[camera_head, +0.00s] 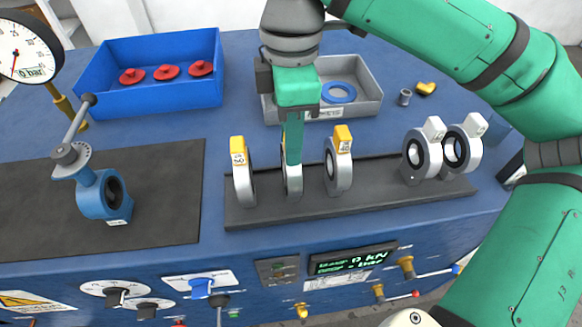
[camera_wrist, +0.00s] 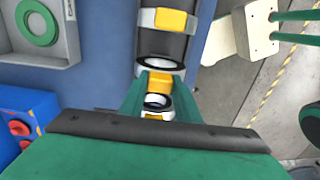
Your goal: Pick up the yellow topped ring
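Three silver rings with yellow tops stand upright in the rack. The left ring (camera_head: 242,180) and the right ring (camera_head: 338,170) are clear of my gripper. The middle ring (camera_head: 291,184) is under my gripper (camera_head: 293,155), which hides its yellow top in the head view. In the wrist view a yellow top (camera_wrist: 160,84) lies between the two green fingertips, close to both. Whether the fingers press on it I cannot tell. The middle ring still sits in the rack.
The dark rack (camera_head: 385,195) also holds two white-topped rings (camera_head: 422,155) at the right. Behind stand a grey tray (camera_head: 370,105) with a blue ring and a blue bin (camera_head: 150,95) with red parts. A blue valve (camera_head: 100,195) with a lever stands left.

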